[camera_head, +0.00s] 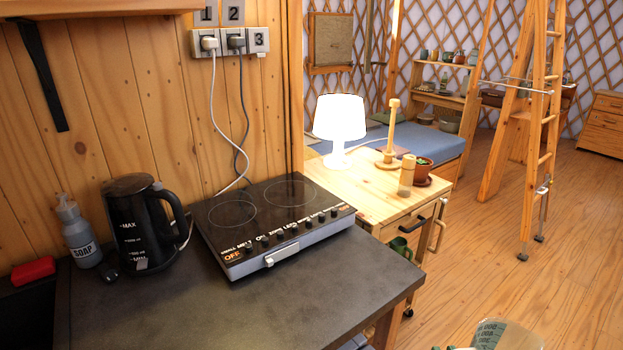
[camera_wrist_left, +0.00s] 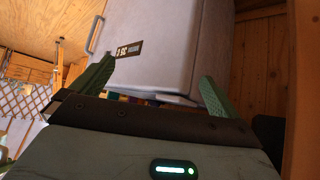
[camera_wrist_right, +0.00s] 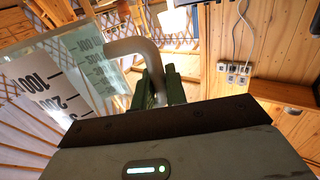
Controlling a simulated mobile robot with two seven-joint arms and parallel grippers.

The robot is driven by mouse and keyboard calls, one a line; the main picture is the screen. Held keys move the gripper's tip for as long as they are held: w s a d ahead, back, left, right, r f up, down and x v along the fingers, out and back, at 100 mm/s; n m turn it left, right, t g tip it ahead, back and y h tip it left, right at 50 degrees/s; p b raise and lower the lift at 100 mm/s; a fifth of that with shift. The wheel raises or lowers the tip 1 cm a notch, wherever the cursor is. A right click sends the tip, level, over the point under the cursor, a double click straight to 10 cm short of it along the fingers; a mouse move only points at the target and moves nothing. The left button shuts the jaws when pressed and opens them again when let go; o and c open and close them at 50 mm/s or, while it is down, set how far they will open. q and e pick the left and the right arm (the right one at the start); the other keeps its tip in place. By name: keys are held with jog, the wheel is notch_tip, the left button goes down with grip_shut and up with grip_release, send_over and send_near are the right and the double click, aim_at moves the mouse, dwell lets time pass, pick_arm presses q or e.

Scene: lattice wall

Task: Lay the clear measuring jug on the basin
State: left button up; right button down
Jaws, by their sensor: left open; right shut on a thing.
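The clear measuring jug (camera_wrist_right: 85,75) has dark printed volume marks and a thick pale handle (camera_wrist_right: 135,48). My right gripper (camera_wrist_right: 160,88) is shut on that handle. In the head view only the top of the jug (camera_head: 500,335) shows, at the bottom right edge, over the floor and apart from the counter. My left gripper (camera_wrist_left: 157,88) is open and empty, in front of a pale cabinet-like body; it is outside the head view. A dark recessed area (camera_head: 28,318) at the left edge of the head view may be the basin, but I cannot tell.
The dark counter (camera_head: 260,310) has a clear front part. A black kettle (camera_head: 138,225), a soap bottle (camera_head: 78,235) and a two-ring hob (camera_head: 275,220) stand behind it. A red block (camera_head: 33,270) lies at left. A wooden side table (camera_head: 350,195) holds a lit lamp (camera_head: 339,120).

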jog(key=w+r, duration=0.4)
jog(key=r, duration=0.1)
jog(key=shift+s+f, duration=1)
jog(key=shift+f, duration=0.25)
jog(key=shift+s+f, duration=1)
jog(key=shift+f, duration=0.2)
